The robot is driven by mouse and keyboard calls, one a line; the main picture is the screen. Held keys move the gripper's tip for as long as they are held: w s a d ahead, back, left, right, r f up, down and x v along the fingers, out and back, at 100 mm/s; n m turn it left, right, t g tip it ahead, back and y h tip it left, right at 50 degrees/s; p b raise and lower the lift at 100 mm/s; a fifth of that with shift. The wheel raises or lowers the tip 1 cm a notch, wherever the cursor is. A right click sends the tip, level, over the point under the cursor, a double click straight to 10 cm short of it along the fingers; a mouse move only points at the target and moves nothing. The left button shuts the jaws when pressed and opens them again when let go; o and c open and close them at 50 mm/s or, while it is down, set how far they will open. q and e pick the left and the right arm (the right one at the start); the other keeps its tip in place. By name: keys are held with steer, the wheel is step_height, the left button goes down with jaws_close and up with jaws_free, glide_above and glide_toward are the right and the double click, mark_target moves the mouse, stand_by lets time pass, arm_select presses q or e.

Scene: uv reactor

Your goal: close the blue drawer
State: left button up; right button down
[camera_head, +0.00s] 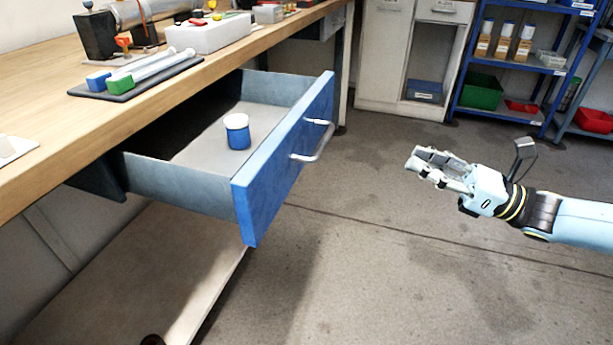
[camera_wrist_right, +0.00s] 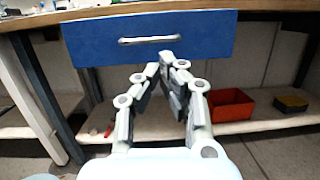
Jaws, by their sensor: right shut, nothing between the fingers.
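The blue drawer (camera_head: 285,155) under the wooden workbench is pulled well out, with its grey inside showing in the head view. A small white jar with a blue lower part (camera_head: 237,132) stands inside it. A silver bar handle (camera_head: 314,141) is on its blue front. My right gripper (camera_head: 416,162) is shut and empty, apart from the drawer front and to the right of the handle. In the right wrist view the shut fingertips (camera_wrist_right: 166,60) point towards the drawer front (camera_wrist_right: 210,38), just below the handle (camera_wrist_right: 149,40). My left gripper is not in view.
The workbench (camera_head: 90,115) holds tools and a white box (camera_head: 207,33). A lower shelf (camera_head: 150,270) lies under the drawer; a red bin (camera_wrist_right: 231,105) shows there in the wrist view. Open floor (camera_head: 400,270) lies right of the drawer. A blue rack (camera_head: 510,70) stands at the back.

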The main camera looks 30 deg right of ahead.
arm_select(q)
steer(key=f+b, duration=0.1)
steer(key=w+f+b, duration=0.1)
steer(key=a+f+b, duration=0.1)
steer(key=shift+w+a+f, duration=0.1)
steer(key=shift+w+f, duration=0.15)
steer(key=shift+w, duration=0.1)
arm_select(e)
steer(key=f+x, duration=0.1)
steer(key=x, duration=1.2)
steer(key=shift+w+f+n+g, duration=0.3)
steer(key=shift+w+g, duration=0.1)
